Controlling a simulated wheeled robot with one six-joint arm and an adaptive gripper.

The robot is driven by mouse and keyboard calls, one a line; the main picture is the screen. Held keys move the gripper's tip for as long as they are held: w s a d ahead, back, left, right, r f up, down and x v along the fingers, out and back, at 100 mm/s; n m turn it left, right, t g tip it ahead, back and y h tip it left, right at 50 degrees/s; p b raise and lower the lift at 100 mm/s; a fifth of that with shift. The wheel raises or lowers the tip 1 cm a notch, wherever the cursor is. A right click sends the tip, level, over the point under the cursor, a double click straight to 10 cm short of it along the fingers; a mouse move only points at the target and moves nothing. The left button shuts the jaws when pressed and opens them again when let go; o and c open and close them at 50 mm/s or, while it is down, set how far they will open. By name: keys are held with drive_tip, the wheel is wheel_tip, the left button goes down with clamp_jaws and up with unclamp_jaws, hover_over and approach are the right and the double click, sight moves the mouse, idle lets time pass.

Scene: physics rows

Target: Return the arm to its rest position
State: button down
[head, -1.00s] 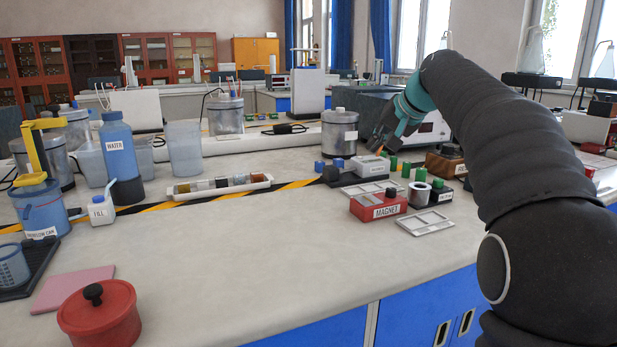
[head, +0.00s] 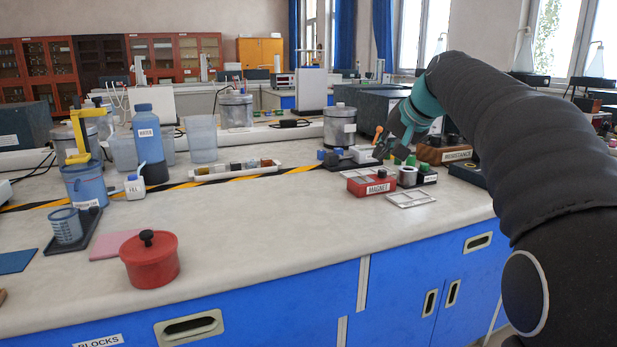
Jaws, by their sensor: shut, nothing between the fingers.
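My arm, in a dark ribbed sleeve, reaches in from the right side of the head view. My gripper (head: 389,146), below a teal wrist (head: 420,106), hangs over the back right part of the bench (head: 250,225). It is shut with nothing in it. It is close to the block labelled RESISTANCE (head: 443,154) and the small parts around it. I cannot tell how far above them it is. The red MAGNET block (head: 372,184) lies in front of it.
A red lidded pot (head: 150,262) stands near the front left edge. A blue WATER bottle (head: 146,125), clear containers (head: 201,140) and a small tray of samples (head: 235,169) stand behind. A metal canister (head: 339,127) is left of my gripper. The middle front of the bench is clear.

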drive_tip(key=s+f+n+h, duration=0.1)
drive_tip(key=s+f, duration=0.7)
drive_tip(key=s, duration=0.4)
drive_tip(key=s+f+n+g+h, duration=0.1)
drive_tip(key=s+f, duration=0.7)
drive_tip(key=s, duration=0.4)
drive_tip(key=s+f+n+g+h, duration=0.1)
drive_tip(key=s+f, duration=0.7)
drive_tip(key=s, duration=0.4)
drive_tip(key=shift+s+f+h, duration=0.25)
drive_tip(key=shift+f+h, duration=0.1)
drive_tip(key=shift+h, duration=0.05)
